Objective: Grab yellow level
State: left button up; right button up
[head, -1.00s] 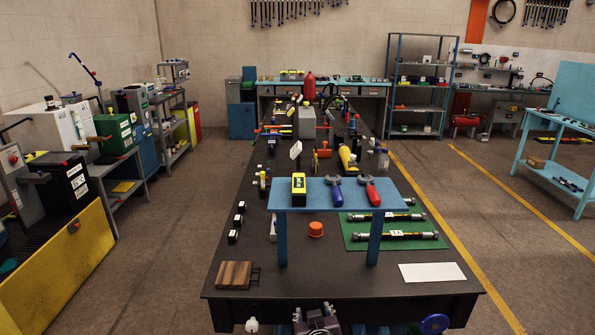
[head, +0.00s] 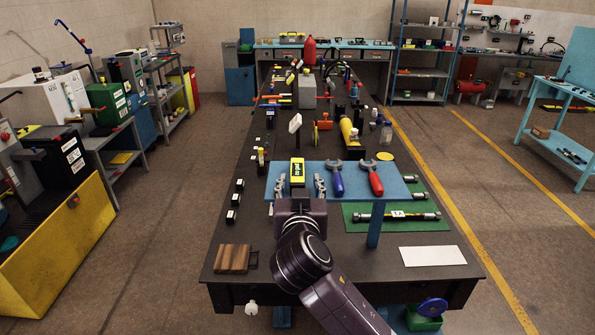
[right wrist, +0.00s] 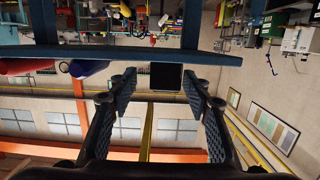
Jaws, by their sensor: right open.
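The yellow level (head: 297,173), a small yellow block with a black label, stands on the blue raised shelf (head: 350,184) near its left end. My right gripper (head: 299,184) is open at the shelf's near edge. Its two fingers are apart, one on each side of the level's near part, with visible gaps. In the right wrist view, the level's dark end face (right wrist: 166,76) shows between the open fingers (right wrist: 158,80). Contact cannot be seen. My left gripper is not in view.
A blue-handled wrench (head: 336,180) and a red-handled wrench (head: 374,180) lie right of the level on the shelf. A green mat (head: 360,225) with hose parts lies beneath. A wooden block (head: 233,259) and white sheet (head: 432,256) lie on the black table's front.

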aim_at(297, 174)
jog(key=shift+w+a+f+p, duration=0.1)
jog(key=shift+w+a+p, duration=0.1)
jog(key=shift+w+p, duration=0.85)
jog(key=w, duration=0.3)
jog(key=shift+a+f+p, duration=0.1)
jog(key=shift+f+p, duration=0.2)
jog(key=shift+f, duration=0.05)
jog(key=shift+w+f, duration=0.15)
jog(key=shift+w, duration=0.1)
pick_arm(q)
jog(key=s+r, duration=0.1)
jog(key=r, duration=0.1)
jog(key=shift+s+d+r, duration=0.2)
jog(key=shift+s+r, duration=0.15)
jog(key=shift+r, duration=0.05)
pick_arm(e)
grip_shut()
